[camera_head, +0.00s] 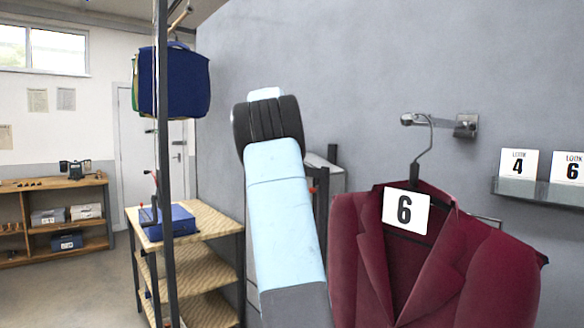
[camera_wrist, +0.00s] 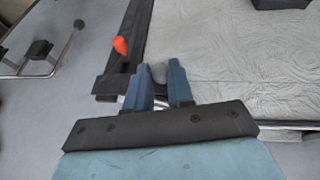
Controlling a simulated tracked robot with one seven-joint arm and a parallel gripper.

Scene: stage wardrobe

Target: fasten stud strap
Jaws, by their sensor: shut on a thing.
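My gripper (camera_wrist: 159,70) shows in the wrist view with two blue fingers. It is shut on a small grey rounded thing (camera_wrist: 158,73), mostly hidden between the fingertips; I cannot tell whether it is a stud or part of a strap. An orange-red tip (camera_wrist: 121,46) lies against this band. In the head view my gripper is out of sight, and no stud strap can be made out.
A wooden rack (camera_head: 215,218) with a blue box (camera_head: 170,222) stands left. Floor shows at far left.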

